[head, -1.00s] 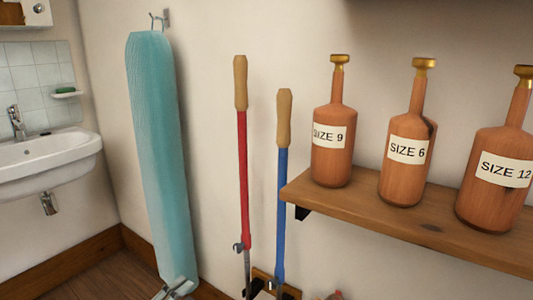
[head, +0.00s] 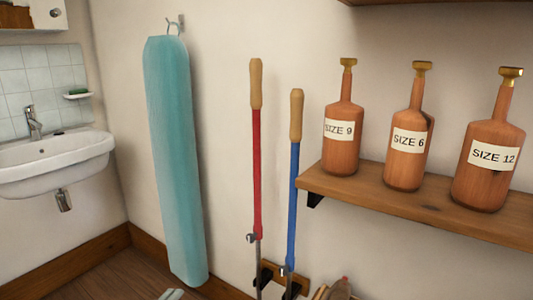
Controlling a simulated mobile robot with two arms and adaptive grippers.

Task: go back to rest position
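Neither of my grippers can be made out in the head view, and no part of my arms shows clearly. A small pale piece (head: 172,294) is cut off at the bottom edge, near the foot of the teal ironing board (head: 175,160); I cannot tell what it is. The task names no object of its own.
A wooden wall shelf (head: 345,189) at the right bears brown bottle-shaped forms labelled SIZE 9 (head: 342,150), SIZE 6 (head: 407,165) and SIZE 12 (head: 487,175). A red-handled tool (head: 257,160) and a blue-handled tool (head: 293,205) stand against the wall. A white sink (head: 55,165) is at left.

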